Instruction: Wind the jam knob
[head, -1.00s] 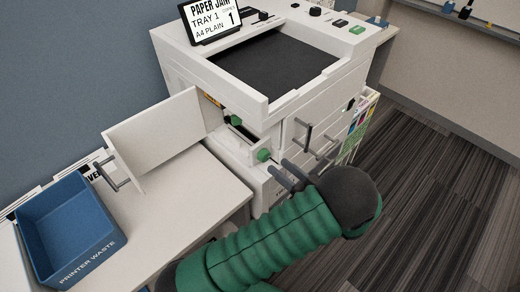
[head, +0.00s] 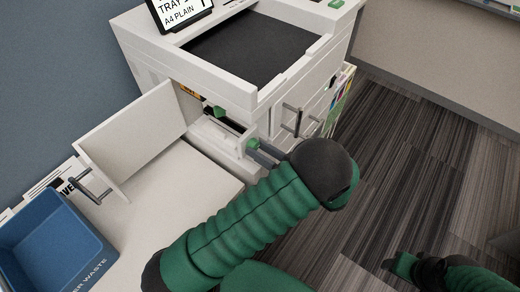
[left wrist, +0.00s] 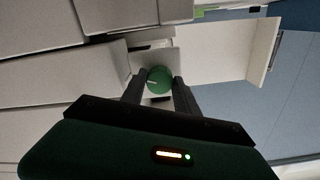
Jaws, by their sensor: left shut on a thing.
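The green jam knob (head: 252,144) sits on the front of a white unit that sticks out of the printer's open side. My left gripper (head: 257,149) reaches it from the right, with its grey fingers shut on it. In the left wrist view the round green knob (left wrist: 159,80), with a pale mark on its face, is between the two dark fingertips (left wrist: 159,84). My right gripper (head: 392,264) shows small and dark at the lower right, away from the printer; its fingers are not clear.
The white printer door (head: 135,130) stands open to the left. Another green part (head: 219,112) shows inside the opening. A blue waste bin (head: 45,250) is on the white counter (head: 180,190). A grey drawer handle (head: 292,120) is right of the knob. The floor at right is clear.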

